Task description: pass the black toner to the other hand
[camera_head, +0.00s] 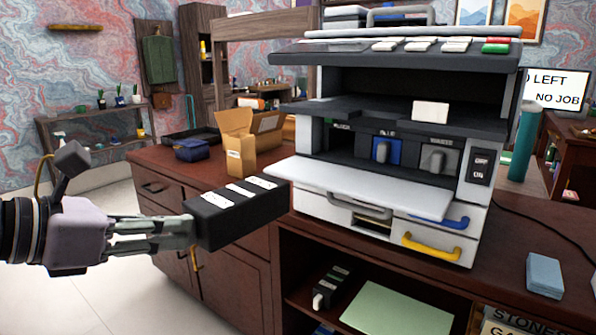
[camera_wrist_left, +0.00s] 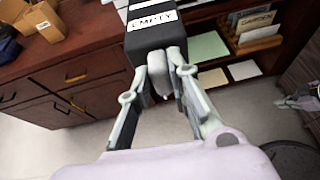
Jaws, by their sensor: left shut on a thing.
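The black toner (camera_head: 238,216) is a long dark box with white labels on top. It is held in the air in front of the desk, left of the printer. My left gripper (camera_head: 188,233) is shut on its near left end. In the left wrist view the toner (camera_wrist_left: 150,42) shows a label reading "EMPTY", and the fingers close on a grey tab at its end. Part of what looks like my right gripper (camera_wrist_left: 302,101) shows at the right edge of that view, apart from the toner; its jaw state is unclear.
The large printer (camera_head: 330,205) stands open on the desk, with a white flap sticking out in front. Another black cartridge (camera_head: 328,288) lies on the shelf below, beside a green sheet (camera_head: 400,312).

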